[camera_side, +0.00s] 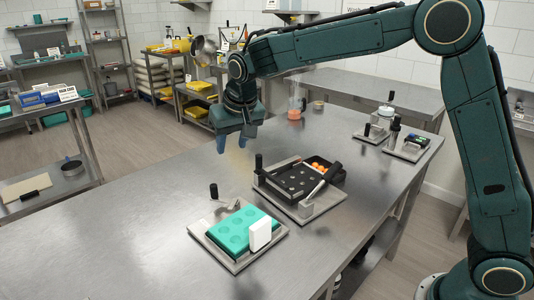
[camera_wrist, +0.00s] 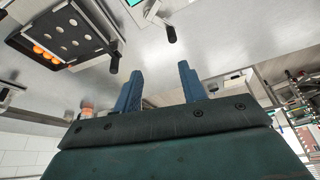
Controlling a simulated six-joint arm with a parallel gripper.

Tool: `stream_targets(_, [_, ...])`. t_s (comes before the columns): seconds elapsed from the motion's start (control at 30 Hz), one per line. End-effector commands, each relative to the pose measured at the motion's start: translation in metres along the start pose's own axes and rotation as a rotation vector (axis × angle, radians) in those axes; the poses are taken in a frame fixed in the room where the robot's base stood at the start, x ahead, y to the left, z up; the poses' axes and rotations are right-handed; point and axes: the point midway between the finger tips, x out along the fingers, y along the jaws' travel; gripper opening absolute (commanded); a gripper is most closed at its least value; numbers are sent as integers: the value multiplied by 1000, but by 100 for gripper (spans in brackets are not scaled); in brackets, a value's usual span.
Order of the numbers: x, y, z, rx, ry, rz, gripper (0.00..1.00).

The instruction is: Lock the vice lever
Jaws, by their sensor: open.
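The vice (camera_side: 232,262) is a grey metal base near the front of the table, with a teal mould (camera_side: 232,230) with round cavities on it and a white block (camera_side: 261,235) at its right side. Its lever has an upright black grip (camera_side: 213,190) at the back left corner, beside a metal clamp part. In the wrist view the black lever grip (camera_wrist: 171,34) shows at the top, with only a sliver of the teal mould (camera_wrist: 134,2). My gripper (camera_side: 232,142) is open and empty above the table, behind the lever and apart from it. Its two blue fingers (camera_wrist: 160,68) show in the wrist view.
A depositor base (camera_side: 305,213) with a black plate (camera_side: 287,181), orange balls (camera_side: 319,166) and black handles stands right of the vice. Further back are another small fixture (camera_side: 408,150) and a clear container with orange contents (camera_side: 295,112). The table's left part is clear.

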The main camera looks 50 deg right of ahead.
Motion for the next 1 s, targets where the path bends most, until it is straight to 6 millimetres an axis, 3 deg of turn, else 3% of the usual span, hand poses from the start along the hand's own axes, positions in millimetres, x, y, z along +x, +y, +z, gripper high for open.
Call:
stream_targets(0.1, [25,-16,-7,10,-6,10,42])
stream_targets(0.23, [41,-26,-12,19,-6,16,42])
stream_targets(0.77, [56,-31,-14,25,-6,20,42])
stream_targets(1.0, [79,-30,-14,26,-7,21,42])
